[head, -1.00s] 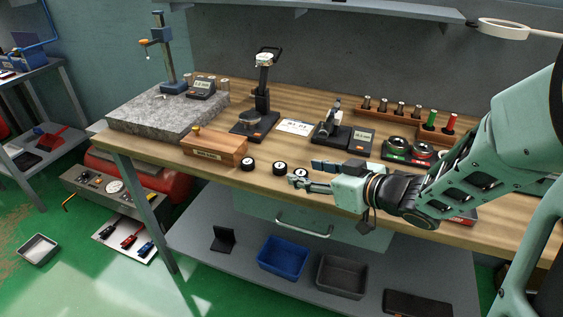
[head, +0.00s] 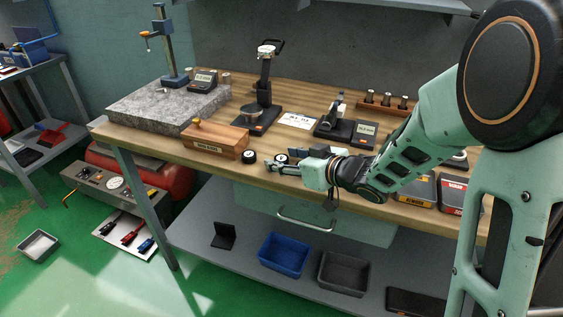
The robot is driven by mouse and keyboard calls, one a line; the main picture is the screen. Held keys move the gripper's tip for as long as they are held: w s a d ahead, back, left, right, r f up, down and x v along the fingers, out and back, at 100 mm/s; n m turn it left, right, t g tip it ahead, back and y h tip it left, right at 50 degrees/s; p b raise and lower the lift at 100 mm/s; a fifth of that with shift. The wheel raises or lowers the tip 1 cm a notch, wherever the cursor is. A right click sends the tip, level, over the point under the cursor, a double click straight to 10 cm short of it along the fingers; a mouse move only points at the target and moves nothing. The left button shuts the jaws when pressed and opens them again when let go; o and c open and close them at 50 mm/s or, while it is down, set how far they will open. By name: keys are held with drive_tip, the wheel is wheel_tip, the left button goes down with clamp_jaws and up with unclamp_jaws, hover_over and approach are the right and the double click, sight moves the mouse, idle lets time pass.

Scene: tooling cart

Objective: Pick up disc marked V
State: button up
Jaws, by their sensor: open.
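Small black discs with white faces stand in a row near the front edge of the wooden bench. The left disc (head: 249,156) is in full view; the middle disc (head: 281,158) shows only in part above my fingers. The marks on them are too small to read, so I cannot tell which is V. My gripper (head: 272,167) is open and empty, pointing left, in front of the middle disc and right of the left one. I cannot tell whether it touches the middle disc. A third disc is hidden behind my gripper.
A wooden box (head: 215,143) with a knob lies just left of the discs. A gauge stand (head: 264,90) and a white card (head: 297,121) are behind them. A granite block (head: 150,108) fills the bench's left end. Boxes (head: 415,190) lie at right.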

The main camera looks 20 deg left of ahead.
drive_tip(key=shift+c, duration=0.7)
clamp_jaws()
drive_tip(key=shift+r, duration=0.15)
